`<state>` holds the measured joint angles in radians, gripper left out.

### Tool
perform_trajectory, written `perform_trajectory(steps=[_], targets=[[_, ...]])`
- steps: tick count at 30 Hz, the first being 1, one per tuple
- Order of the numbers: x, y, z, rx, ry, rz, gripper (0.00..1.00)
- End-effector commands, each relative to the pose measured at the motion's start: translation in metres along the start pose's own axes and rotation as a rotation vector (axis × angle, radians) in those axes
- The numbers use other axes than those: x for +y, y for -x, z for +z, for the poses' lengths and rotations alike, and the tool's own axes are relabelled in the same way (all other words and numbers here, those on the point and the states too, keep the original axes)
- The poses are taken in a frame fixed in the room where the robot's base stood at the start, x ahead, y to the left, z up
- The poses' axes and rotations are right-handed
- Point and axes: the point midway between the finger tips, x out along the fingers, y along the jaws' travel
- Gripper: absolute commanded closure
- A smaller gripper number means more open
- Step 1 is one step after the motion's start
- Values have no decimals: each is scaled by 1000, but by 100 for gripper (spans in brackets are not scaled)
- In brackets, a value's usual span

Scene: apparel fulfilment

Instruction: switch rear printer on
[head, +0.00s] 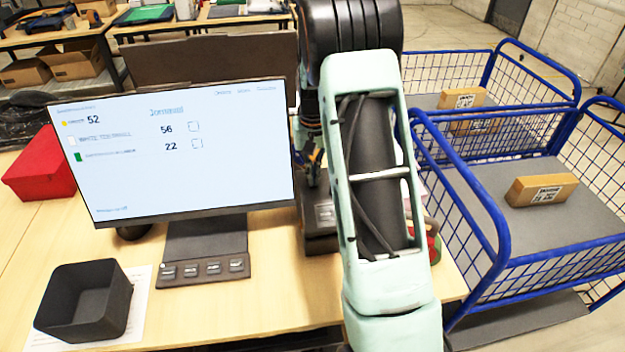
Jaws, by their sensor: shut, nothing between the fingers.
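A dark device (318,232) that looks like a printer stands on the table just right of the monitor. My own arm hides most of it. No power switch can be made out. A second printer cannot be told apart behind my arm. My gripper (313,178) points down between the monitor's right edge and my pale green arm link, above or behind the dark device. It is small and partly covered, and its fingers look shut and empty. Whether it touches the device cannot be seen.
A monitor (190,160) stands left of my arm, with a button panel (205,268) below it. A black open bin (85,300) and a red box (42,172) are at left. Blue wire carts (505,235) with cartons (541,190) stand at right. The front table has bare room.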

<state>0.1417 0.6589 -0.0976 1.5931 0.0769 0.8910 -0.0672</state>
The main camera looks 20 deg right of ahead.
Motion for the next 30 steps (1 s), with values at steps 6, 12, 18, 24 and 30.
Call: perform_trajectory(steps=[6,12,18,24,30], targets=[[0,11,1,-3,0,0,100],[0,28,0,-1,0,0,100],[0,45,0,-2,0,0,100],[0,61,0,-1,0,0,100],[0,76,0,-2,0,0,100]])
